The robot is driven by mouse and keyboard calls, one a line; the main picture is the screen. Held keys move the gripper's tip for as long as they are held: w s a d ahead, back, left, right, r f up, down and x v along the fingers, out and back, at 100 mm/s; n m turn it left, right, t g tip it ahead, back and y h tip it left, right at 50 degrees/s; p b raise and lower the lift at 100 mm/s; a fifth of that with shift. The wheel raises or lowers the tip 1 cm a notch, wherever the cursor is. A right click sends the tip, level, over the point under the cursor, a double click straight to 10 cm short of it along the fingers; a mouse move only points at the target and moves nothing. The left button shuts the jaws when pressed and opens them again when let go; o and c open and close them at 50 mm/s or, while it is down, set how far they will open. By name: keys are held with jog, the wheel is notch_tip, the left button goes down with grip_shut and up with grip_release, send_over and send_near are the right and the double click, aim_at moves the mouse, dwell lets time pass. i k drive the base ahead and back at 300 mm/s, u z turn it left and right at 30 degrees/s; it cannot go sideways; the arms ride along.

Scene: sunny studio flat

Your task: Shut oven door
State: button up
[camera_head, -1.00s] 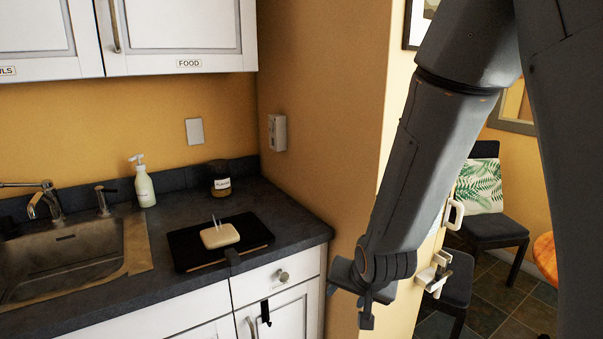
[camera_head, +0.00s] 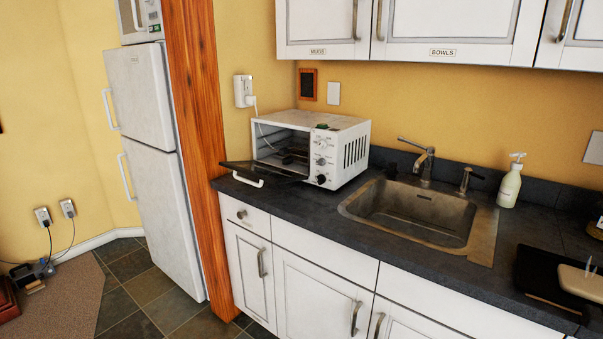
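A white toaster oven (camera_head: 345,150) stands on the dark countertop, left of the sink. Its door (camera_head: 262,173) is open, folded down flat toward the front, with a white handle (camera_head: 247,180) at its outer edge near the counter's front edge. The dark inside of the oven shows behind the door, with a rack in it. My gripper and arm are out of view.
The sink (camera_head: 415,215) with its tap (camera_head: 424,160) is right of the oven. A soap bottle (camera_head: 510,183) and a black board (camera_head: 545,272) are farther right. A wooden post (camera_head: 200,150) and a white fridge (camera_head: 152,160) are left. White cupboards hang above.

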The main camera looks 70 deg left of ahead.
aim_at(232, 165)
jog(key=k, duration=0.45)
jog(key=u, duration=2.15)
jog(key=i, duration=0.2)
jog(key=u, duration=0.4)
